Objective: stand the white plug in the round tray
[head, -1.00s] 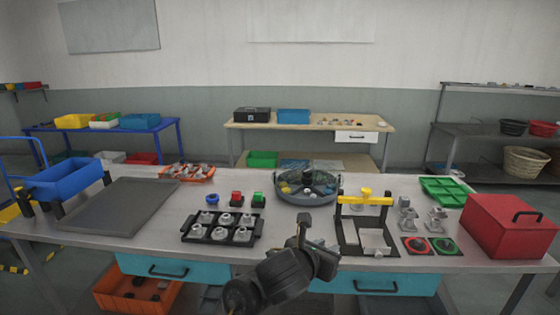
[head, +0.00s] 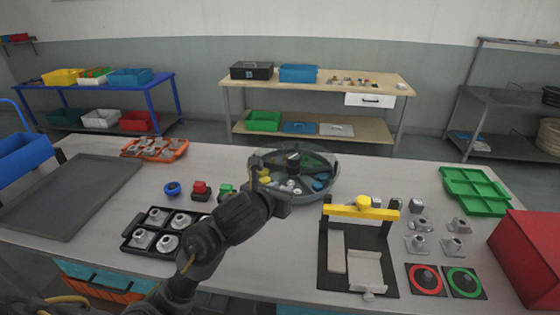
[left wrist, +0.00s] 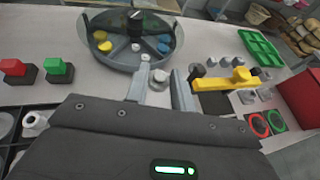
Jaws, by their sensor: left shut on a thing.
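The round tray (head: 322,194) stands mid-table in the head view, with a dark central hub, see-through parts and dividers. Yellow, blue and white pieces lie in its compartments; it also shows at the top of the left wrist view (left wrist: 112,60). My left gripper (head: 258,180) is at the tray's near left edge in the head view. In the left wrist view its fingers (left wrist: 160,88) are shut on a small pale piece, which looks like the white plug (left wrist: 158,78), on the near side of the tray. Its lower part is hard to make out. My right gripper is not in view.
A black frame with a yellow bar (head: 360,212) stands right of the tray. Red (head: 200,190) and green blocks and a black holder of grey parts (head: 128,240) lie left. A green tray (head: 474,190) and red box (head: 530,250) stand at right.

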